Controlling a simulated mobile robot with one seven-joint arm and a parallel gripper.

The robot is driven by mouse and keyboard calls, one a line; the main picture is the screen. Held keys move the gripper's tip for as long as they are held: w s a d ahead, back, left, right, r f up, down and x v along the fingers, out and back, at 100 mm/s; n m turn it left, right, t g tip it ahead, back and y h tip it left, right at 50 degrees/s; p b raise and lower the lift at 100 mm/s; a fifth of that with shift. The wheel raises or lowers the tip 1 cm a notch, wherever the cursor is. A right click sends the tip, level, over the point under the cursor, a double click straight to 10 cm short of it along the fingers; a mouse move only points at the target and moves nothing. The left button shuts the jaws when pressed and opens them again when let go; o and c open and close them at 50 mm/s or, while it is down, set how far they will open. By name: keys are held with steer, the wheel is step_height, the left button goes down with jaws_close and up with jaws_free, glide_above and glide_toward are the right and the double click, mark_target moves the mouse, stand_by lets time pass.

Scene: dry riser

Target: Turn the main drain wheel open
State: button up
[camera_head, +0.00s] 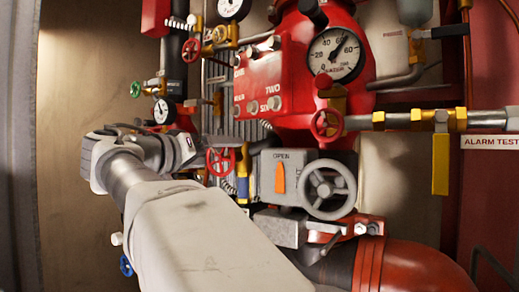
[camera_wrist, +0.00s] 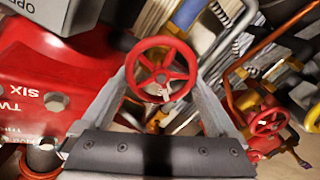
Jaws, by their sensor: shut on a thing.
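A red spoked wheel (camera_wrist: 162,75) sits between the two fingers of my gripper (camera_wrist: 164,82) in the wrist view. The fingers are shut on its rim from either side. In the head view this appears to be the red wheel (camera_head: 221,161) left of the grey box marked OPEN, with my gripper (camera_head: 196,155) reaching it from the left. No label naming it the main drain wheel is readable. My arm covers part of the pipework below it.
The grey box (camera_head: 266,177) with an orange pointer and a grey handwheel (camera_head: 329,190) stand close right. A second red wheel (camera_head: 326,124) sits higher right, below the large gauge (camera_head: 337,54). A yellow-handled valve (camera_head: 440,165) hangs far right. The bare panel at left is clear.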

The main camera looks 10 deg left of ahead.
steer(key=n, duration=0.2)
steer(key=n+p, duration=0.1)
steer(key=n, duration=0.1)
steer(key=n+p, duration=0.1)
steer(key=n, duration=0.1)
steer(key=shift+w+a+f+n, duration=0.1)
steer(key=shift+a+f+n, duration=0.05)
steer(key=shift+a+n, duration=0.15)
steer(key=n+p, duration=0.1)
steer(key=n, duration=0.1)
steer(key=n+p, duration=0.1)
steer(key=n, duration=0.2)
steer(key=shift+f+n+p, duration=0.3)
steer(key=shift+f+p, duration=0.1)
steer(key=shift+a+f, duration=0.1)
steer(key=o, duration=1)
steer(key=b+v, duration=0.2)
steer(key=v, duration=1.5)
steer(key=shift+s, duration=0.2)
